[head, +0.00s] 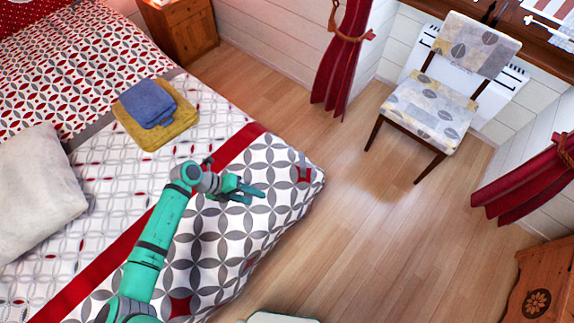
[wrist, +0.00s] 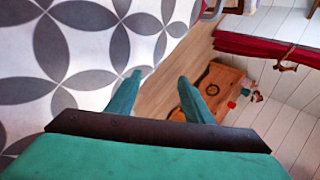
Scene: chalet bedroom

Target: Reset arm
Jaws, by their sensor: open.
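My green arm reaches out over the bed (head: 225,240) in the head view. My gripper (head: 262,194) is open and empty above the patterned bedspread near the bed's corner. In the wrist view my gripper (wrist: 158,78) shows two green fingers spread apart with nothing between them. Below them are the bedspread (wrist: 75,60) and a strip of wood floor. I cannot tell the exact height of the gripper above the bed.
A blue folded cloth (head: 150,103) lies on a yellow one (head: 165,134) on the bed. A pillow (head: 40,190) lies at left. A chair (head: 435,110) stands by the desk. A wooden chest (head: 537,285) is at lower right. The floor (head: 375,240) between is clear.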

